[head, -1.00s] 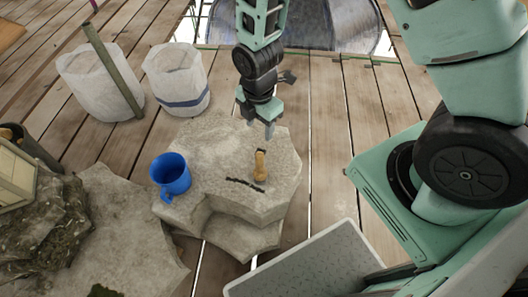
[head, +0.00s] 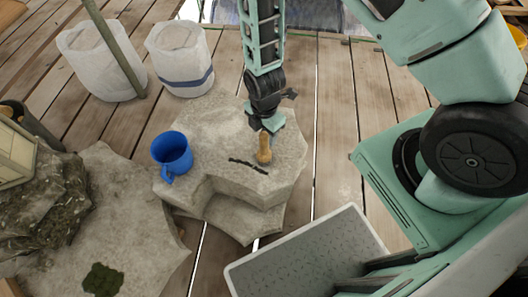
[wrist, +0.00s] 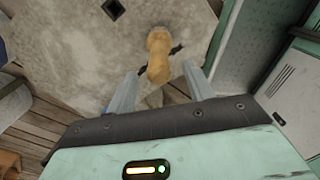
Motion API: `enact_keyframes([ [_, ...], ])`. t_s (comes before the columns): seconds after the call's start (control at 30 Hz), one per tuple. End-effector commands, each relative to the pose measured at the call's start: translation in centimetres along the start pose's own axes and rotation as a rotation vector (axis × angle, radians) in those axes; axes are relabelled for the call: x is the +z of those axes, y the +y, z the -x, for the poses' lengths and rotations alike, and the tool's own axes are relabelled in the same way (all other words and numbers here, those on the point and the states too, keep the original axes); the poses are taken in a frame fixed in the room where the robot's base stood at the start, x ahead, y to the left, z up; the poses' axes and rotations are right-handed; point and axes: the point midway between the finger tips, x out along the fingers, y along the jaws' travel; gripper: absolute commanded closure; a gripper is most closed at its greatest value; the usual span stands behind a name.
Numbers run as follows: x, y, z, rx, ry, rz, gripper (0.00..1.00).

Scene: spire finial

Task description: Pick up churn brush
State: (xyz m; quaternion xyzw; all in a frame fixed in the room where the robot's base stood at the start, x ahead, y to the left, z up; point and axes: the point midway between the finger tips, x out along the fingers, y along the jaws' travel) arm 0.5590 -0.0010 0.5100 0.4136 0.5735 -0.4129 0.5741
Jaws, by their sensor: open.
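The churn brush (head: 263,150) is a small tan wooden piece standing upright on the grey stone block. In the wrist view the brush (wrist: 159,58) lies between and slightly beyond the two fingers. My gripper (head: 267,133) is just above and behind the brush in the head view. In the wrist view my gripper (wrist: 158,90) is open, its fingers apart on either side of the brush. I cannot tell whether either finger touches it. The gripper partly hides the brush's top in the head view.
The stone block (head: 215,125) carries a blue mug (head: 172,152) at its left and a thin dark strip (head: 248,165) beside the brush. Two white sacks (head: 180,58) stand behind on the plank floor. A grey tray (head: 310,258) is at front right.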

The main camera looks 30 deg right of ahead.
Motion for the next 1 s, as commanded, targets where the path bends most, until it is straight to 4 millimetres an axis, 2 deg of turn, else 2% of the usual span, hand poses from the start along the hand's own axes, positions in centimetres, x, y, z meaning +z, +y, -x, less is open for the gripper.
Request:
enact_keyframes([
  [0.03, 0.0, 0.0, -1.2, -0.004, 0.001, -0.002, 0.48],
  [0.2, 0.0, 0.1, -3.3, -0.001, 0.0, -0.002, 0.48],
  [0.5, 0.0, 0.2, -3.7, 0.0, 0.0, -0.001, 0.48],
  [0.53, 0.0, 0.2, -3.7, 0.0, 0.0, -0.001, 0.5],
  [0.7, 0.0, 0.1, -3.7, 0.0, 0.0, 0.0, 0.98],
  [0.73, 0.0, 0.1, -3.7, 0.0, 0.0, 0.0, 1.0],
  [1.0, 0.0, 0.2, -3.5, 0.0, 0.0, 0.0, 1.0],
])
